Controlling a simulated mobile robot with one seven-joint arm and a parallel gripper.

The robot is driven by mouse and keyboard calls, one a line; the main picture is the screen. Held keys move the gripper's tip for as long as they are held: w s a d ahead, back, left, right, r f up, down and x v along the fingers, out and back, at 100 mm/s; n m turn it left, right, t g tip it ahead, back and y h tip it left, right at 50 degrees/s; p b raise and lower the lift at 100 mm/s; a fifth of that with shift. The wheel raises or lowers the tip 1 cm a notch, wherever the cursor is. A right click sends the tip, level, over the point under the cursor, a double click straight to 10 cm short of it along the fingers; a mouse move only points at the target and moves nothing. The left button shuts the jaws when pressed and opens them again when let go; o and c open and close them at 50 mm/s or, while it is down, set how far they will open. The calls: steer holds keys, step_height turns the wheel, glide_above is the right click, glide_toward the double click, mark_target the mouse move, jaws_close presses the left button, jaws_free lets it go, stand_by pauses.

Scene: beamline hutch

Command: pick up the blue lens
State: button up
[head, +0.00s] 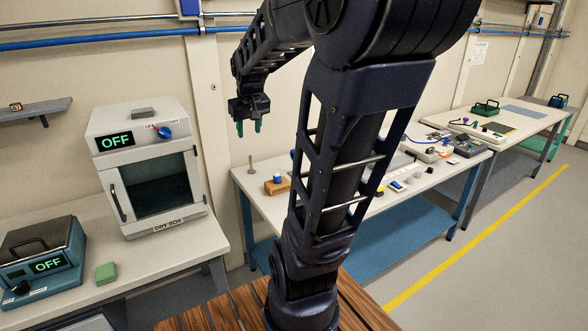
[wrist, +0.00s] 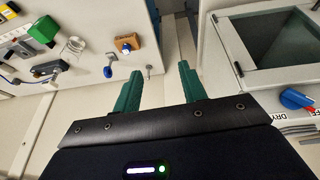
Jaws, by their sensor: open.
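A small blue piece (head: 277,178), which looks like the blue lens, sits on an orange-brown block (head: 278,187) at the left end of the white bench. In the wrist view the blue piece (wrist: 126,48) and its block (wrist: 122,41) show beyond my left finger. My gripper (head: 249,127) hangs in the air, higher than the block and to its left in the head view. In the wrist view my gripper (wrist: 160,72) has its two green fingers spread with nothing between them.
A thin metal post (head: 251,165) stands beside the block. The dry box (head: 150,165), marked OFF, stands on the left bench near a green block (head: 106,272). Several small parts and devices lie further right on the white bench (head: 240,180); my arm hides part of it.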

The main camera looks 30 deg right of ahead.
steer(key=w+d+f, duration=0.3)
steer(key=w+d, duration=0.5)
steer(key=w, duration=0.3)
glide_toward(294, 150)
step_height(294, 150, down, 2)
steer(key=d, duration=0.1)
steer(key=shift+m+y, duration=0.3)
steer(key=shift+m, duration=0.1)
steer(key=x, duration=0.5)
steer(key=shift+w, duration=0.2)
steer(key=shift+w+x, duration=0.15)
steer(key=shift+x, duration=1.15)
steer(key=shift+w+x, duration=0.1)
steer(key=shift+x, duration=1.2)
steer(key=shift+a+r, duration=0.1)
steer(key=shift+a, duration=0.05)
jaws_close()
